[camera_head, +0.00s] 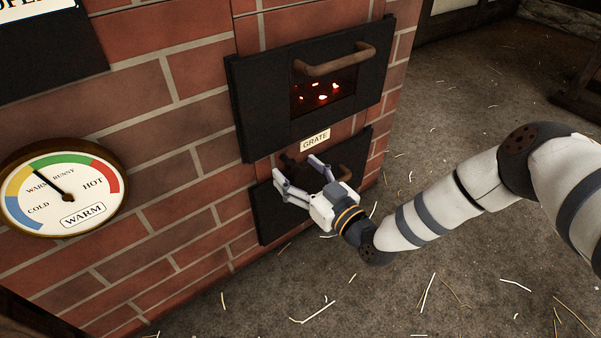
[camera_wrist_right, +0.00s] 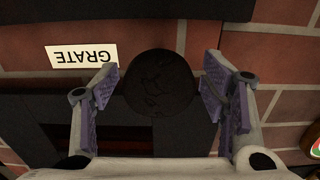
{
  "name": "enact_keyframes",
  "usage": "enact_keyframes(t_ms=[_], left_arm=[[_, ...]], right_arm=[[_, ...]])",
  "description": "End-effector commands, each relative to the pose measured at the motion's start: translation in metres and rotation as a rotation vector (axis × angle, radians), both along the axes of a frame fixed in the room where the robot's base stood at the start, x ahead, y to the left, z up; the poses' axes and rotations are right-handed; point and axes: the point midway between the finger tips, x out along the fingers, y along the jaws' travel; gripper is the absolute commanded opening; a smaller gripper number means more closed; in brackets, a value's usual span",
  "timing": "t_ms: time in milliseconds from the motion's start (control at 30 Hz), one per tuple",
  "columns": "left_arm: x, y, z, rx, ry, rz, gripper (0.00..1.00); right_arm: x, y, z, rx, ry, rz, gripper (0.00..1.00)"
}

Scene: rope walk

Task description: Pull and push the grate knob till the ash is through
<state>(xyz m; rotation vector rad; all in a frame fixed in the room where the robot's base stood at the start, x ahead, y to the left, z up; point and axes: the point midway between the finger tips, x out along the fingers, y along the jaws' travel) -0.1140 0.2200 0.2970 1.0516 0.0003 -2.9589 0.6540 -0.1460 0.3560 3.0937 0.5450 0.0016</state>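The grate knob (camera_wrist_right: 160,84) is a dark round knob under the small GRATE label (camera_head: 315,139) on the brick stove front. In the right wrist view it sits between the two fingers of my right gripper (camera_wrist_right: 160,88). The fingers are spread to either side of the knob, and a narrow gap seems to show at each side. In the head view my right gripper (camera_head: 299,178) is at the lower stove door, with the knob mostly hidden behind its fingers. The ash is not visible. My left gripper is not in view.
The upper stove door (camera_head: 250,95) has a bar handle (camera_head: 335,62) and glowing embers (camera_head: 320,92) behind its opening. A lower dark door (camera_head: 270,215) is under the knob. A dial (camera_head: 65,190) at left points near WARM. Straw litters the open floor at right.

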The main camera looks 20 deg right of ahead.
Motion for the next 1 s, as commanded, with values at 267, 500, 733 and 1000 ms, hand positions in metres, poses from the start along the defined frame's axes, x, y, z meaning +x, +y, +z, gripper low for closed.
enact_keyframes(t_ms=[267, 500, 733, 1000], left_arm=[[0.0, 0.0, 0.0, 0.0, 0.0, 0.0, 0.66], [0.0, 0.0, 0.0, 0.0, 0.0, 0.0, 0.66], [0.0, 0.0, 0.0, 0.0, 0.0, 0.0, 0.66], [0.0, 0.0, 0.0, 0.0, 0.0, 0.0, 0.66]], right_arm=[[-0.01, -0.004, -0.001, 0.0, 0.003, 0.0, 0.66], [-0.069, -0.025, -0.001, 0.001, 0.004, 0.0, 0.66], [-0.108, -0.039, -0.001, 0.0, 0.002, 0.001, 0.66], [-0.113, -0.041, 0.0, 0.0, 0.0, 0.0, 0.66]])
